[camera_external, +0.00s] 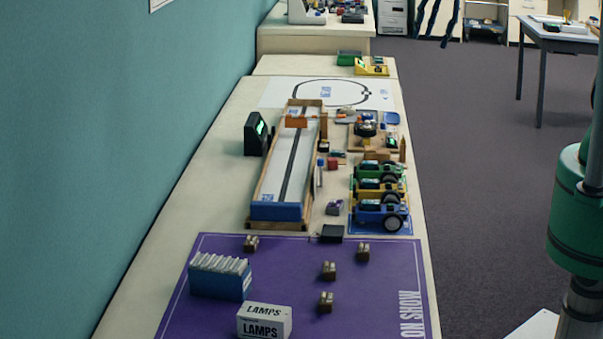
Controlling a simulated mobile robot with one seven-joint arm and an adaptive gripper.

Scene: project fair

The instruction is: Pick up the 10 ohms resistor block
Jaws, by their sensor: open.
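Several small brown blocks with pale tops lie spread on the purple mat (292,262). One block (251,243) is at the upper left of the mat, one (362,252) at the upper right, one (329,270) near the middle and one (325,302) nearer the camera. Their markings are too small to read, so I cannot tell which is the 10 ohms resistor block. A part of my arm shows at the right edge, beyond the table. My gripper is not in view.
On the mat stand a blue box of white cards (220,280) and a white LAMPS box (264,321). Behind are a black box (332,233), a long track (284,165), several wheeled cars (380,211) and a dark display (256,134). A teal wall borders the left.

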